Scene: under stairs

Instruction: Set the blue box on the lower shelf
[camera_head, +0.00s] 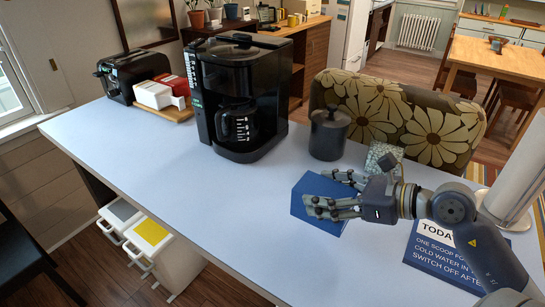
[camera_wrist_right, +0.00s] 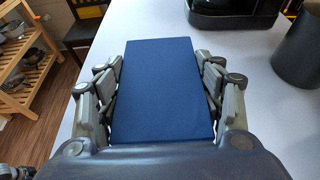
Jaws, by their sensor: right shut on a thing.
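The blue box (camera_head: 318,187) is on or just above the light table top, right of centre in the head view. In the right wrist view the blue box (camera_wrist_right: 163,90) fills the space between the fingers. My right gripper (camera_head: 335,192) is shut on it, with fingers on both sides (camera_wrist_right: 163,98). I cannot tell whether the box touches the table. The lower shelf is not clearly identifiable; a wooden rack with shelves (camera_wrist_right: 25,72) shows at the left of the right wrist view.
A black coffee maker (camera_head: 238,95) and a dark lidded canister (camera_head: 328,134) stand behind the box. A blue printed sign (camera_head: 455,262) lies by my right arm. A small patterned box (camera_head: 382,157) is close to my gripper. The table's left front is clear.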

